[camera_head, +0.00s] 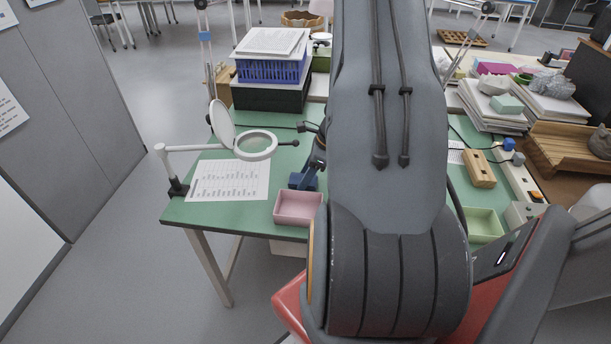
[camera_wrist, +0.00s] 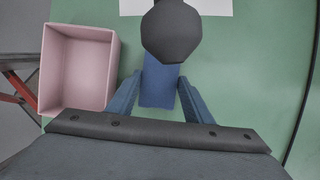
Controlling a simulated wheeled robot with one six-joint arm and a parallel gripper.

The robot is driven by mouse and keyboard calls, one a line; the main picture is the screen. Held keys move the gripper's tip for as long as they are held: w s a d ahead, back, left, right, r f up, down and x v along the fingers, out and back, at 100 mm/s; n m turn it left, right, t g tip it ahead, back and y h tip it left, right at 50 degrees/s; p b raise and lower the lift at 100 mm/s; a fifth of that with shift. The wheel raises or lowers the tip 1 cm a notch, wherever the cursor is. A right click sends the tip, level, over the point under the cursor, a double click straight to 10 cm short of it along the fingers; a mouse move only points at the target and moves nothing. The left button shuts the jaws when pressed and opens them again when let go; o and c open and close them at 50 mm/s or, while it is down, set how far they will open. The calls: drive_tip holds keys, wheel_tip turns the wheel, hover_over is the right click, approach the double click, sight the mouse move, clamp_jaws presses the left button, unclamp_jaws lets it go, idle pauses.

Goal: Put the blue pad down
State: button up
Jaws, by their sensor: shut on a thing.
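The blue pad (camera_wrist: 158,94) shows in the wrist view as a flat blue block between my two blue fingers. My gripper (camera_wrist: 159,80) is shut on it, above the green table top. A dark knob hides the pad's far end. In the head view my gripper (camera_head: 305,178) is a small dark blue shape beside my arm, just behind the pink tray. The pad cannot be told apart from the fingers there.
A pink tray (camera_wrist: 78,68) stands close left of my gripper. The magnifier lamp (camera_head: 257,146) has a dark knob (camera_wrist: 171,32) near my gripper. A printed sheet (camera_head: 229,180) lies to the left. A green tray (camera_head: 482,224) stands to the right. Bare green table (camera_wrist: 250,75) lies right of my fingers.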

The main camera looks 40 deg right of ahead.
drive_tip(key=shift+f, duration=0.2)
drive_tip(key=o, duration=0.9)
drive_tip(key=shift+o, duration=0.2)
drive_tip(key=shift+r, duration=0.1)
drive_tip(key=shift+r, duration=0.2)
drive_tip(key=b+v, duration=0.1)
drive_tip(key=v, duration=1)
drive_tip(key=shift+s+r+b, duration=0.2)
drive_tip(key=shift+r+b, duration=0.1)
drive_tip(key=shift+d, duration=0.1)
